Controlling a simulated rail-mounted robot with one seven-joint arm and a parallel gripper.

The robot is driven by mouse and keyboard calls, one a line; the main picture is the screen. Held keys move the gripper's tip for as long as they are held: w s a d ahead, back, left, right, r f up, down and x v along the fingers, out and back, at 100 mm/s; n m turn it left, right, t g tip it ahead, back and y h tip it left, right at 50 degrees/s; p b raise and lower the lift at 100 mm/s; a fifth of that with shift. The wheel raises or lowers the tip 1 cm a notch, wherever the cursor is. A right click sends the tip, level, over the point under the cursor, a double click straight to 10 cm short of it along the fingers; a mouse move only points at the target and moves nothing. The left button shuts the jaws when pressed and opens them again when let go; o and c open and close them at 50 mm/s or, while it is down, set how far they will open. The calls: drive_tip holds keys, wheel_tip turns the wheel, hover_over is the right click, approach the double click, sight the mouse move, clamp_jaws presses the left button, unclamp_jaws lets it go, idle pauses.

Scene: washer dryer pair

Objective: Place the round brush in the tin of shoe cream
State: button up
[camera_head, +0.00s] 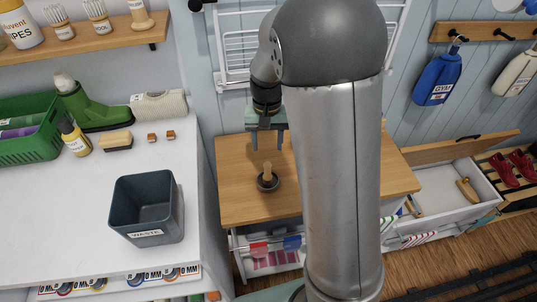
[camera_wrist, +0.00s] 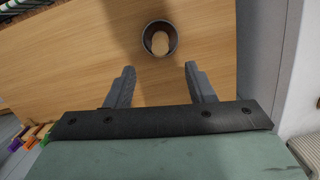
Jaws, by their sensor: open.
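The round brush (camera_head: 267,172) stands with its wooden handle upright in the small dark round tin of shoe cream (camera_head: 268,185) on the wooden top. In the wrist view, the brush's light wooden end (camera_wrist: 160,43) shows inside the rim of the tin (camera_wrist: 146,38), beyond my fingertips. My gripper (camera_head: 267,145) is open and empty, above and behind the brush. In the wrist view its two fingers (camera_wrist: 160,70) are spread apart, with bare wood between them. The brush's bristles are hidden inside the tin.
The wooden top (camera_head: 237,155) is otherwise clear around the tin. A grey waste bin (camera_head: 146,207) stands on the white surface at left, with a green boot (camera_head: 95,108) behind it. An open drawer (camera_head: 445,195) is at right.

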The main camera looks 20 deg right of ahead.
drive_tip(key=s+r+n+t, duration=0.1)
drive_tip(key=s+r, duration=0.2)
drive_tip(key=s, duration=0.7)
drive_tip(key=s+r+n+t, duration=0.1)
drive_tip(key=s+r, duration=0.2)
drive_tip(key=s, duration=0.8)
drive_tip(key=shift+a+n, duration=0.2)
drive_tip(key=shift+n, duration=0.2)
